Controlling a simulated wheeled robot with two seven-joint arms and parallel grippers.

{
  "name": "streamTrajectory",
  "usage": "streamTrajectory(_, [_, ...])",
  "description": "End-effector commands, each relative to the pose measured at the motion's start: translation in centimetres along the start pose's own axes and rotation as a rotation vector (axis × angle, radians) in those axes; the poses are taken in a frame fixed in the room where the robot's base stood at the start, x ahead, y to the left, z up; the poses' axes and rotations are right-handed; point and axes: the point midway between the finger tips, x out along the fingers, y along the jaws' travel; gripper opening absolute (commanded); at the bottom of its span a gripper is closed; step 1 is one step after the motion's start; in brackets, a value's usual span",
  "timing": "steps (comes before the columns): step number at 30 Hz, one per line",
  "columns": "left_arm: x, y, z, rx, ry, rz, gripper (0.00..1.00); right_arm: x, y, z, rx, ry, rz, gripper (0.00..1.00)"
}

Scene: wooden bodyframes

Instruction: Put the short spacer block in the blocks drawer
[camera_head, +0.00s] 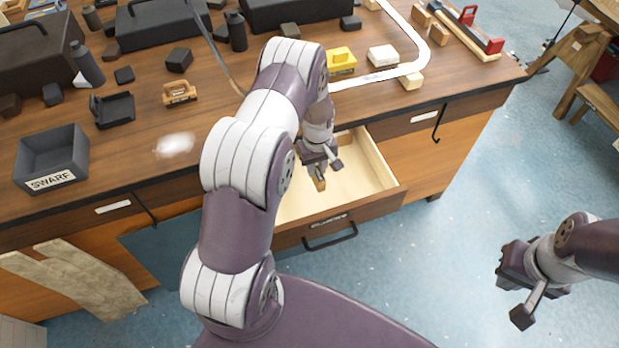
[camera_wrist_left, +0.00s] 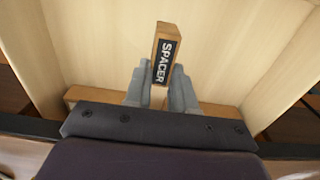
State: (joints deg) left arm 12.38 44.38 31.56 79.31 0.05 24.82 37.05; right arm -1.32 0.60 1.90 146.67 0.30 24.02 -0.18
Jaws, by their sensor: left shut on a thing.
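The open blocks drawer (camera_head: 350,180) has pale wooden walls and a dark handle, and its label is too blurred to read fully. My left gripper (camera_head: 317,172) is inside the drawer's outline, shut on the short spacer block (camera_head: 319,184). In the left wrist view the block (camera_wrist_left: 164,60) is a small wooden piece with a black SPACER label, between the two grey fingers of my left gripper (camera_wrist_left: 160,92). The pale drawer floor lies behind it; I cannot tell whether the block touches it. My right gripper (camera_head: 522,290) hangs over the blue floor at the right, away from the drawer.
The workbench top (camera_head: 130,150) is above the drawer. It carries a SWARF bin (camera_head: 50,160), a wooden plane (camera_head: 180,93), a yellow block (camera_head: 341,60), a white block (camera_head: 382,55) and dark boxes. A sawhorse (camera_head: 580,60) stands at the right.

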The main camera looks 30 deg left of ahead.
Motion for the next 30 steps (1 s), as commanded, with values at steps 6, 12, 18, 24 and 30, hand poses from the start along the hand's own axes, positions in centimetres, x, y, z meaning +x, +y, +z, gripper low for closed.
streamTrajectory(6, [1.9, -2.2, 1.5, 0.000, -0.001, -0.001, 0.00, -1.2, 0.0, -0.1, 0.000, -0.001, 0.000, 0.00])
streamTrajectory(12, [5.3, -2.2, 1.5, 0.000, 0.000, 0.000, 0.00, -2.1, 0.0, -0.2, 0.000, -0.001, 0.000, 0.00])
streamTrajectory(18, [5.7, -2.1, 1.5, 0.000, 0.001, 0.001, 0.00, -1.9, 0.0, -0.2, 0.000, -0.001, 0.000, 0.00])
streamTrajectory(24, [6.0, -2.1, 1.4, -0.001, 0.001, 0.001, 0.34, -1.7, 0.0, -0.2, 0.000, -0.001, 0.000, 0.00])
streamTrajectory(30, [5.9, -2.1, 1.4, -0.001, 0.001, 0.001, 0.50, -1.7, 0.0, -0.2, 0.000, -0.001, 0.000, 0.00])
